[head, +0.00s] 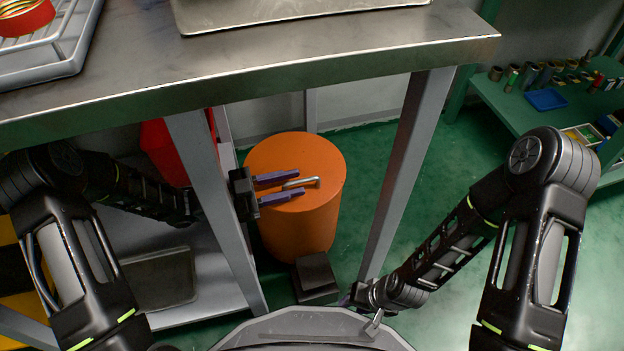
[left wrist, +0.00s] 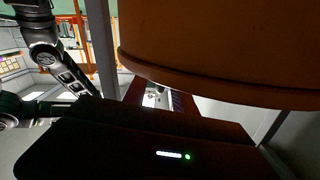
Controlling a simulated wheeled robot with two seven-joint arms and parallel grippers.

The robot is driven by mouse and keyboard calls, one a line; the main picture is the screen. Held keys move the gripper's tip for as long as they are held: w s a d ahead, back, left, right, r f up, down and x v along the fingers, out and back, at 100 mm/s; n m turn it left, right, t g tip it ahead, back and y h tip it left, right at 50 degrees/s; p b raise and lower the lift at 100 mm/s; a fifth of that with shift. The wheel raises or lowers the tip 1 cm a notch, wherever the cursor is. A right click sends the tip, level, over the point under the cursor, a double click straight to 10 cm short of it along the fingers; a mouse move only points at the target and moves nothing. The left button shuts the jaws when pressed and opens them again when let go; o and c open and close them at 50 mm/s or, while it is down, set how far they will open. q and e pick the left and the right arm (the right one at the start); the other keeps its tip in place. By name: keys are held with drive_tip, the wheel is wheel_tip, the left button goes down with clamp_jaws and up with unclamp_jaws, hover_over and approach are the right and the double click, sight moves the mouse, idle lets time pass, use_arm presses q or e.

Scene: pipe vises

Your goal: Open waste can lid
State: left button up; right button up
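The orange waste can (head: 300,229) stands on the green floor below the workbench in the head view. Its round orange lid (head: 320,155) is down and has a silver bar handle (head: 302,182). My left gripper (head: 297,187) is over the lid, its two purple fingers apart, with the handle at the gap between their tips. I cannot tell whether they touch it. In the left wrist view the orange can (left wrist: 225,50) fills the upper right, and the finger area is dark. My right gripper (head: 350,298) is low at the right table leg, mostly hidden by its arm.
The steel workbench (head: 300,62) overhangs the can, and its grey legs (head: 405,175) stand on both sides. A black block (head: 315,277) sits at the can's front base. A red bin (head: 165,150) is to the left. Green floor is free to the right.

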sight(311, 178)
use_arm(q)
drive_tip(key=b+x, duration=0.1)
drive_tip(key=x, duration=0.3)
drive_tip(key=shift+f, duration=0.15)
drive_tip(key=shift+w+d+b, duration=0.2)
drive_tip(key=shift+d+b, duration=0.1)
drive_tip(key=shift+d, duration=0.35)
clamp_jaws()
drive_tip(key=shift+w+a+r, duration=0.15)
drive_tip(key=shift+r, duration=0.1)
idle(0.5)
